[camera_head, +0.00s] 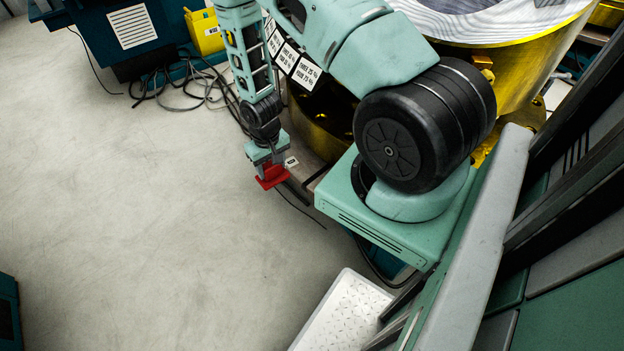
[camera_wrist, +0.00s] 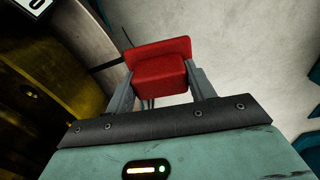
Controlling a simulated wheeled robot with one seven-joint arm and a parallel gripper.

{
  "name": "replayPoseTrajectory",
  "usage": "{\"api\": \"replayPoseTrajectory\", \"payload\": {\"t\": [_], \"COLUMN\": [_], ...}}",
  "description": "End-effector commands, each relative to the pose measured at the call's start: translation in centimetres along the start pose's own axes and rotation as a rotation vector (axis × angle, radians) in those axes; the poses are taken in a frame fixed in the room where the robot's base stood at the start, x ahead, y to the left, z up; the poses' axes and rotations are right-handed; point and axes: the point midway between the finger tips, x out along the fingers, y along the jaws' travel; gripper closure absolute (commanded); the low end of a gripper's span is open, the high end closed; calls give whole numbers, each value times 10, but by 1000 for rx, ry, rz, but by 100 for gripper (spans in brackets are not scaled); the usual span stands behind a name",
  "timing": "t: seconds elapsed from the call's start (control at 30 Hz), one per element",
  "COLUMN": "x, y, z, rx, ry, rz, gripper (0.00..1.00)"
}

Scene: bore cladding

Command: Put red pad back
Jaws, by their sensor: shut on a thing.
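The red pad (camera_wrist: 160,72) is between the two grey fingers of my gripper (camera_wrist: 160,90) in the wrist view. It has a raised block on a wider flat plate, and the fingers press on the block's sides. In the head view my gripper (camera_head: 268,166) points down, left of the arm's base, with the red pad (camera_head: 272,178) at its tip. The pad is held clear of the pale floor, beside the lower part of the gold cylinder. The place the pad belongs to cannot be made out.
A large gold cylinder (camera_head: 535,62) with labelled plates (camera_head: 287,58) stands behind my arm. Cables (camera_head: 205,90) lie on the floor near a yellow box (camera_head: 205,32) and teal cabinets. A white step (camera_head: 345,312) stands at the bottom. Open pale floor (camera_head: 130,200) lies to the left.

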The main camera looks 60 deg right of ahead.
Motion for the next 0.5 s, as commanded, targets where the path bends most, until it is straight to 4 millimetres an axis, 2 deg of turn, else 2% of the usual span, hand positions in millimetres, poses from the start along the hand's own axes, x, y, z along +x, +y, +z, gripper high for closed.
{"api": "replayPoseTrajectory", "payload": {"t": [0.03,0.23,0.5], "x": [20,36,56], "y": [17,75,141], "z": [-7,-16,-13], "rx": [68,328,690], "ry": [6,6,7], "rz": [-2,-2,-1], "gripper": [75,75,75]}}
